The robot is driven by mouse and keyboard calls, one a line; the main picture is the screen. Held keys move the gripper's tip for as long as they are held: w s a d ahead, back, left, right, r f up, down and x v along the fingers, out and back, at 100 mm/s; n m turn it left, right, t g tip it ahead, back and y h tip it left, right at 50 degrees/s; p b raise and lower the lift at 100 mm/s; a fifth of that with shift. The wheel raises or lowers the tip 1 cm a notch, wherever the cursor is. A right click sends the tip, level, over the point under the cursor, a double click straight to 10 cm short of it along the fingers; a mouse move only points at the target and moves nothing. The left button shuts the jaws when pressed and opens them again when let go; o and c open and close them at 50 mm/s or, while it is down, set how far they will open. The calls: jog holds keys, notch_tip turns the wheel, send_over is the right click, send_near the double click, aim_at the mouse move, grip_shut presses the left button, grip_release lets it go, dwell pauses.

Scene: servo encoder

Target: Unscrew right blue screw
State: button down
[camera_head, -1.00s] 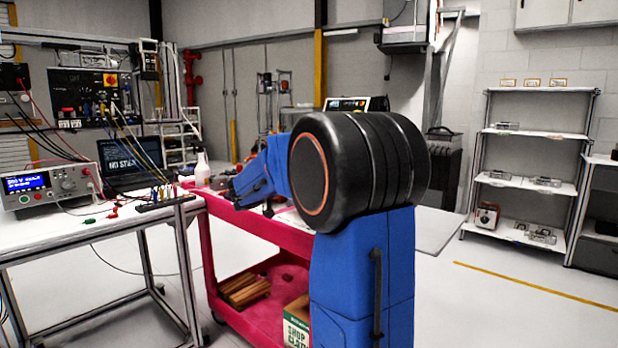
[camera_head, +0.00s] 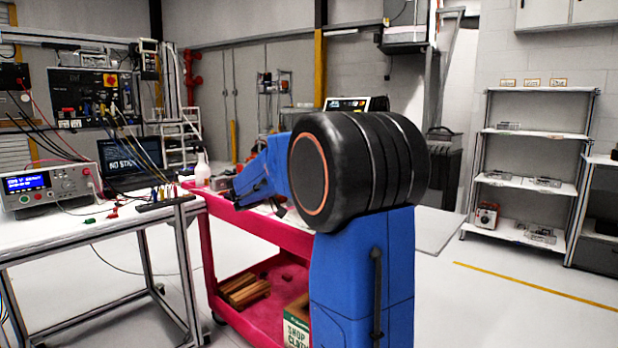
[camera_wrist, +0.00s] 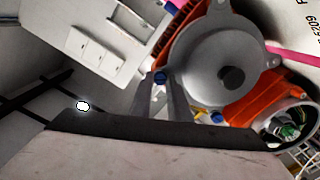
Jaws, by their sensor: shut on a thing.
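An orange servo unit (camera_wrist: 245,28) with a round grey end cover (camera_wrist: 207,52) fills the upper right of the wrist view. My gripper (camera_wrist: 160,80) reaches up to the left rim of the cover. Its two grey fingers are shut on a blue screw (camera_wrist: 160,77), whose head shows between the tips. Another blue screw (camera_wrist: 217,116) sits lower right on the unit, apart from the fingers. I cannot tell how far the held screw is out of its hole. In the head view my arm hides most of the work area.
A red cart (camera_head: 262,230) stands behind my arm, with a white bottle (camera_head: 202,172) on top. A white workbench (camera_head: 80,240) with a power supply (camera_head: 55,187) is at left. Shelves (camera_head: 520,182) stand at right. An open housing with a green part (camera_wrist: 288,130) shows in the wrist view.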

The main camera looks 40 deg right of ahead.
jog(key=m, duration=2.1)
dwell(2.8)
dwell(0.3)
